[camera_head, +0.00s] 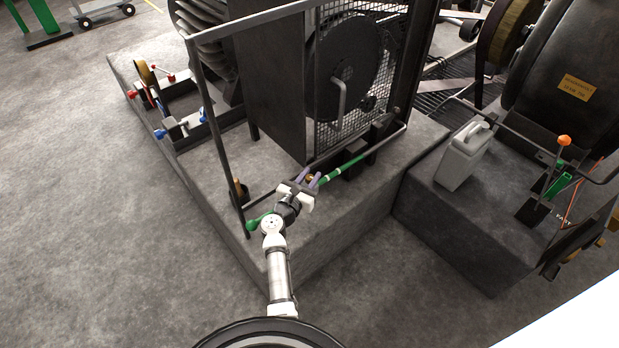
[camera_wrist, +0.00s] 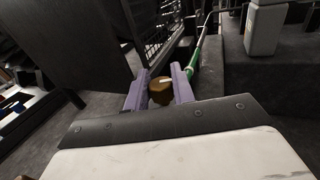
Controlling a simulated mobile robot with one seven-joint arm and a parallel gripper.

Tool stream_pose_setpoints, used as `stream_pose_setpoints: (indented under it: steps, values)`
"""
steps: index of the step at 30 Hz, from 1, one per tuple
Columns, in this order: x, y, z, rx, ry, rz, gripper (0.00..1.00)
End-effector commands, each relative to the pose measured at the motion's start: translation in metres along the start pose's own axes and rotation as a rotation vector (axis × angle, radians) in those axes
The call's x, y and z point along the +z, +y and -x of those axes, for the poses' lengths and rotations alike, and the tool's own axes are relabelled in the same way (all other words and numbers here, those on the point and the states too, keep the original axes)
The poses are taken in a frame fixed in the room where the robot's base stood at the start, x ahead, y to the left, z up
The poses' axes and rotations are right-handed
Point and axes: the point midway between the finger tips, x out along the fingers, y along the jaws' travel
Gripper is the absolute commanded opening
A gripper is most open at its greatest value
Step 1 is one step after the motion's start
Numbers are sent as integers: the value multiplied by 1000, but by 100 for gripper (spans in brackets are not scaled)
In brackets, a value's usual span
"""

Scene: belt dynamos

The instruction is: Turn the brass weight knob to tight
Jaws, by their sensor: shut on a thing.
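The brass weight knob (camera_wrist: 160,92) is a small brown-gold knob with a pale mark on its top. In the wrist view it sits between the two purple fingers of my gripper (camera_wrist: 159,88), which is shut on it. In the head view my gripper (camera_head: 313,179) reaches over the front of the concrete plinth, and only a small bit of the brass knob (camera_head: 309,177) shows between the fingers. A green rod (camera_head: 345,167) with a white band runs behind the gripper toward the machine. Whether the knob is tight cannot be told.
A dark railing (camera_head: 218,140) and a mesh guard (camera_head: 357,60) stand close around the gripper. A grey can (camera_head: 464,155) and an orange-knobbed lever (camera_head: 563,142) stand on the right plinth. Red and blue handled levers (camera_head: 173,127) are at left.

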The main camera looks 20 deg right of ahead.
Motion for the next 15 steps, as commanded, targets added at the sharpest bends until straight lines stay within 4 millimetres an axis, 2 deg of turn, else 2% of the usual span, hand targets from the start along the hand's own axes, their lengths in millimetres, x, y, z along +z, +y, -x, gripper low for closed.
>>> stream_pose_setpoints:
  steps: [6,15]
  values:
    - [0,2,0,-113,-2,2,2]
    - [1,1,1,-136,0,4,2]
